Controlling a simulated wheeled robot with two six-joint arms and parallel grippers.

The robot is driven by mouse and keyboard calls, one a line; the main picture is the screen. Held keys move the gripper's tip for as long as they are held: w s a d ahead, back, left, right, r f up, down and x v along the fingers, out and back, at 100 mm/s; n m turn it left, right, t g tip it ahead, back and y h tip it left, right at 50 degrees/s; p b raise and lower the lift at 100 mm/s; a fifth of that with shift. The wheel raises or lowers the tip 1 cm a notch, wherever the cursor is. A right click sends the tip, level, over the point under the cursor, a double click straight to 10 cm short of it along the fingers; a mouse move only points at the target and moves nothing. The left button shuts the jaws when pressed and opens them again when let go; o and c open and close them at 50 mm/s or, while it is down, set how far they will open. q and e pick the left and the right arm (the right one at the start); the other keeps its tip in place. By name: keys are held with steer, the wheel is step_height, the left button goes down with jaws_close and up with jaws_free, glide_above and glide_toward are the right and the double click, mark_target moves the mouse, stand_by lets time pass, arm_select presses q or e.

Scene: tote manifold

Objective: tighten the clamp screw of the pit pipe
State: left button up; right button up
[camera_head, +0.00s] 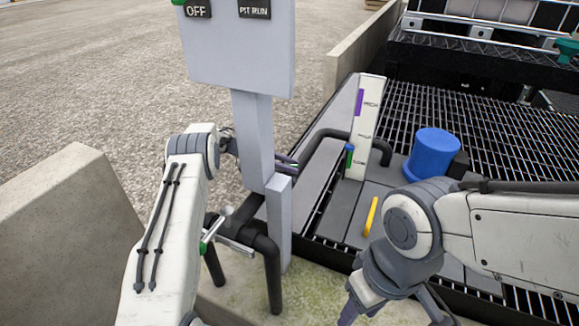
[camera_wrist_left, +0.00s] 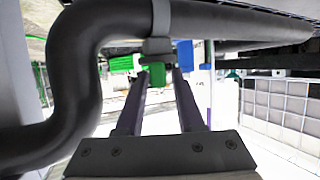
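A dark bent pipe (camera_wrist_left: 80,55) fills the upper left of the left wrist view. A grey clamp band (camera_wrist_left: 161,18) goes around it, with a green screw head (camera_wrist_left: 156,74) below. My left gripper (camera_wrist_left: 158,85) is open, its purple fingers on either side of the green head; I cannot tell whether they touch it. In the head view my left gripper (camera_head: 286,160) is partly hidden behind the grey post, close to a dark pipe (camera_head: 325,137). My right gripper (camera_head: 390,312) is low in the head view, fingers apart, tips cut off by the frame.
A grey post (camera_head: 255,140) carries a panel (camera_head: 240,45) marked OFF and PIT RUN. Another dark pipe (camera_head: 270,270) has a lever (camera_head: 215,228) with a green end. A white gauge board (camera_head: 365,125), blue cylinder (camera_head: 433,152) and yellow handle (camera_head: 371,216) stand over the grating (camera_head: 500,130).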

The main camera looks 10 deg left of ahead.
stand_by(0.3)
arm_select(q)
steer(key=v, duration=1)
steer(key=shift+p, duration=0.3)
steer(key=shift+a+r, duration=0.1)
steer(key=shift+a, duration=0.05)
